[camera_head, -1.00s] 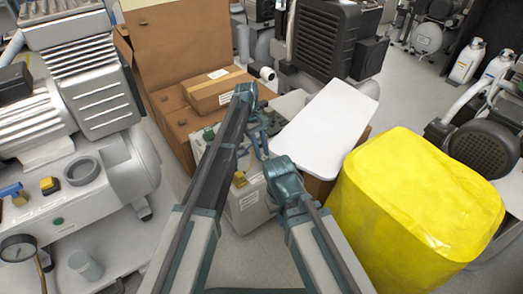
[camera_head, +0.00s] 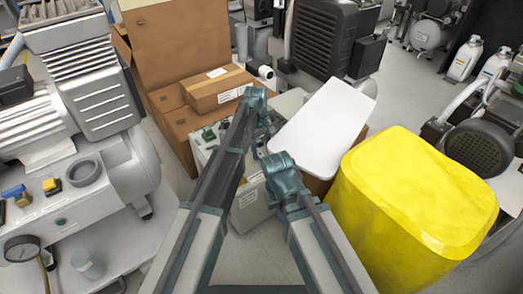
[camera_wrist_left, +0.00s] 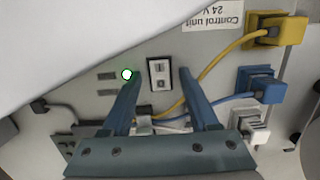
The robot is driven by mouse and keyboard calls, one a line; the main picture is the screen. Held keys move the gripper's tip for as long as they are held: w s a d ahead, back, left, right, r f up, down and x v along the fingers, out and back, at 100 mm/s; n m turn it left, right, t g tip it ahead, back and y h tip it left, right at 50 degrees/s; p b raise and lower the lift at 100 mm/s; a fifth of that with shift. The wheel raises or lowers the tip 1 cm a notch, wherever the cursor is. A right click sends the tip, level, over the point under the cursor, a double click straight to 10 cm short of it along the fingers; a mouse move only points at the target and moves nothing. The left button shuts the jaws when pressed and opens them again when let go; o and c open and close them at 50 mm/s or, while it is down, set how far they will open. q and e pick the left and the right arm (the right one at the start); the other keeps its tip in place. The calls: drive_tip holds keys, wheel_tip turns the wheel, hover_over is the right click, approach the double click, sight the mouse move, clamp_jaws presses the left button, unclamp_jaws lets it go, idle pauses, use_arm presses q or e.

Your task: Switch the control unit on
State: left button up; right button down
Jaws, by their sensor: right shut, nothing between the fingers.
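The control unit is a pale box (camera_head: 250,208) in the middle of the head view, partly covered by my arms. Its panel (camera_wrist_left: 222,62) fills much of the left wrist view, with an upside-down "Control unit 24 V" label. A black-and-white rocker switch (camera_wrist_left: 160,74) sits on the panel. Beside it is a round light (camera_wrist_left: 127,75) with a bright centre and green rim. My left gripper (camera_wrist_left: 159,73) is open, its blue fingers either side of the switch in the picture; I cannot tell whether they touch the panel. My right gripper (camera_head: 270,160) is shut and empty near the box.
A white board (camera_head: 325,125) lies right of the box and blocks the wrist view's upper left. Yellow (camera_wrist_left: 275,30), blue (camera_wrist_left: 258,90) and white (camera_wrist_left: 250,125) plugs with cables crowd the panel. A yellow covered bundle (camera_head: 410,200) stands right, cardboard boxes (camera_head: 185,125) behind.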

sight(259, 152)
use_arm(q)
drive_tip(key=shift+r, duration=0.1)
wheel_tip(259, 152, up, 14)
drive_tip(key=w+a+p, duration=0.1)
drive_tip(key=p, duration=1.2)
drive_tip(key=shift+w+f+p, duration=0.2)
drive_tip(key=shift+f+p, duration=0.05)
drive_tip(key=shift+p, duration=0.1)
drive_tip(key=s+a+m+t, duration=0.1)
drive_tip(key=s+a+m, duration=0.3)
drive_tip(key=s+a, duration=0.55)
drive_tip(key=s+a+m+t, duration=0.1)
drive_tip(key=s+a+m, duration=0.35)
drive_tip(key=s, duration=0.85)
drive_tip(key=s+d+m+g+y, duration=0.1)
drive_tip(key=s+d+m+y, duration=0.15)
drive_tip(key=s+d, duration=0.5)
wheel_tip(259, 152, up, 38)
drive_tip(key=w+d+p, duration=0.1)
drive_tip(key=p, duration=3.7)
drive_tip(key=shift+w+d, duration=0.3)
drive_tip(key=shift+f+h, duration=0.1)
drive_tip(key=shift+h, duration=0.15)
